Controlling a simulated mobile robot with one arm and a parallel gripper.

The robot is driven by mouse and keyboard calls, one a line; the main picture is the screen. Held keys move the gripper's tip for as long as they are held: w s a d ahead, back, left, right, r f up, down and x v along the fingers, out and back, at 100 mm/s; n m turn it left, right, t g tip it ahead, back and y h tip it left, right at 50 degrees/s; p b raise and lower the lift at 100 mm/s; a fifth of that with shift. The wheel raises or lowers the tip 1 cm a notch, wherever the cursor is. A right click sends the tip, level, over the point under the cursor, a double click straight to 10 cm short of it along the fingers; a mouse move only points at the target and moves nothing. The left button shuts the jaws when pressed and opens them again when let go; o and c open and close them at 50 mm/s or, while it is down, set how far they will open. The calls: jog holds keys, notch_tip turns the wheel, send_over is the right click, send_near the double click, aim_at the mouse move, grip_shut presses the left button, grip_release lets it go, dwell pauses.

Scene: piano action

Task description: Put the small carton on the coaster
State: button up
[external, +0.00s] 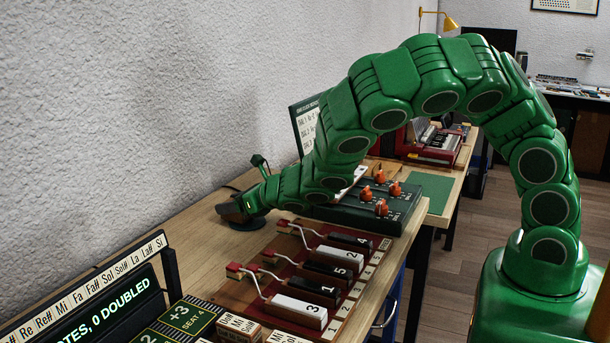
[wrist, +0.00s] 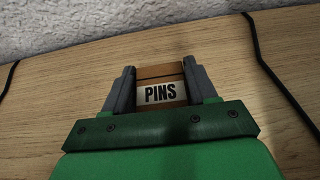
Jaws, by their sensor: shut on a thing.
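My gripper (wrist: 160,76) is shut on the small carton (wrist: 160,92), a brown box with a pale label reading PINS, held between its two grey fingers. In the external view my gripper (external: 232,207) is at the far end of the wooden bench, near the wall. The carton is mostly hidden there. The coaster does not show in the wrist view. I cannot tell whether the carton touches anything below.
A red-brown board (external: 240,292) with numbered key blocks lies on the bench (external: 190,255). A dark green box with orange knobs (external: 381,208) stands to the right. Black cables (wrist: 268,68) cross the wood near the wall. Bare wood lies around my gripper.

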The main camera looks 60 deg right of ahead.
jog(key=o, duration=1)
jog(key=shift+o, duration=0.2)
jog(key=shift+s+r, duration=0.1)
jog(key=shift+v, duration=3.65)
jog(key=shift+r, duration=0.1)
